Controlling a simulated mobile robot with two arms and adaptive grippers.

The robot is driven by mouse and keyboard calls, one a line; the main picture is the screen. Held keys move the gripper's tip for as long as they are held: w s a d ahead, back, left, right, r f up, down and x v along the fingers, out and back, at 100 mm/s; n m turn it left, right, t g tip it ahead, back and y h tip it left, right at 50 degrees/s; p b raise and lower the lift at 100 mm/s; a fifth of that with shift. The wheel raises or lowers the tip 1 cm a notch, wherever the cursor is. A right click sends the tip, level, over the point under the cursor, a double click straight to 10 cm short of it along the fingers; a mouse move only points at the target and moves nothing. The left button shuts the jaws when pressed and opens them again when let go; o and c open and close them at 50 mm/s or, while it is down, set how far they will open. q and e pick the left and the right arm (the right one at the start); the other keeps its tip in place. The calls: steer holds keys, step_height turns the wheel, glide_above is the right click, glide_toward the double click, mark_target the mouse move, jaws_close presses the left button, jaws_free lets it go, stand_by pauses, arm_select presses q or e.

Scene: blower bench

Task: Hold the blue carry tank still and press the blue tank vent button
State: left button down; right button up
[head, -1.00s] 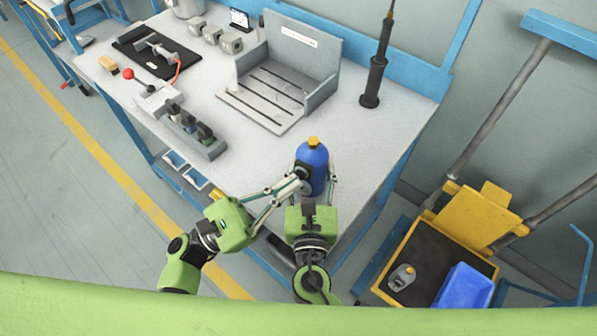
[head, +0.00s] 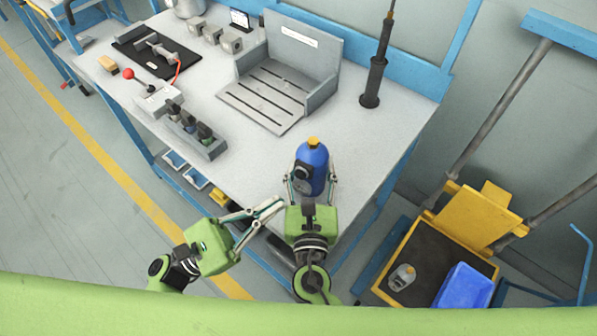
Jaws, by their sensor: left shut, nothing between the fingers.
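The blue carry tank (head: 315,160) stands upright near the front right corner of the bench, with a yellow cap on top. A dark round fitting (head: 302,172) shows on its front left side; I cannot make out whether it is the vent button. My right gripper (head: 311,186) has a finger on each side of the tank's lower part and is shut on it. My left gripper (head: 279,203) is shut and empty, a little to the lower left of the tank and apart from it. The tank's base is hidden by my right gripper.
A grey slotted fixture (head: 275,92) and a dark upright tool (head: 375,80) stand behind the tank. A grey holder with several dark-topped items (head: 205,145) is to the left. A yellow cart (head: 480,215) with a blue bin (head: 463,287) is at lower right.

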steer(key=shift+f, duration=0.15)
steer(key=o, duration=1.7)
steer(key=shift+s, duration=0.1)
